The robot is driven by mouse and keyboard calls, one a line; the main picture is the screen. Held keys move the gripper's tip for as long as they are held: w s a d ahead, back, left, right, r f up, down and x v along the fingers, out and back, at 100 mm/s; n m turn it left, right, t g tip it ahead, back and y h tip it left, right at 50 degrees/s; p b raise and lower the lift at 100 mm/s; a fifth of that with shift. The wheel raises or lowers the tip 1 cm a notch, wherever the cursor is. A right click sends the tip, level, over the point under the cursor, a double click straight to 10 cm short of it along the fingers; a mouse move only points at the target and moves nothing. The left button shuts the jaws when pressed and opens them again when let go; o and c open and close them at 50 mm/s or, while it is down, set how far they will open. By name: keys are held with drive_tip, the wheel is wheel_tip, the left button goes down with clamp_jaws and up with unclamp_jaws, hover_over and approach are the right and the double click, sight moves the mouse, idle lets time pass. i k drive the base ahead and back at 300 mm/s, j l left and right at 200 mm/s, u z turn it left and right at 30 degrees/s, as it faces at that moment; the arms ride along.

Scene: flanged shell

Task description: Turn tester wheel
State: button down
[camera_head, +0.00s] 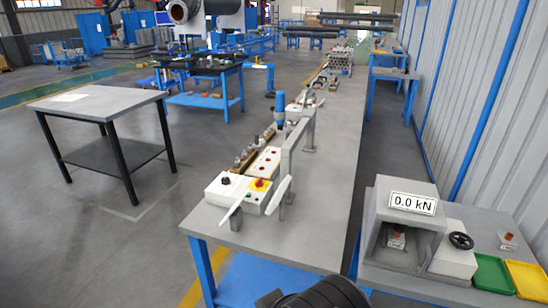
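The tester (385,222) is a grey box with an open front bay, at the right of the view. Its display (412,203) reads 0.0 kN. The tester wheel (461,240) is a small black handwheel on the white block (452,262) at the tester's right side. A small part (396,240) sits inside the bay, partly in shadow. My gripper is not in view. A dark rounded part of my own body shows at the bottom edge, left of the tester and apart from the wheel.
A green tray (493,274) and a yellow tray (527,280) lie right of the wheel. A long grey bench (335,150) with control boxes and a grey frame stands left of the tester. A corrugated wall (480,100) bounds the right. Open floor lies at left.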

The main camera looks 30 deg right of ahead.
sight(461, 241)
drive_tip(key=z, duration=2.65)
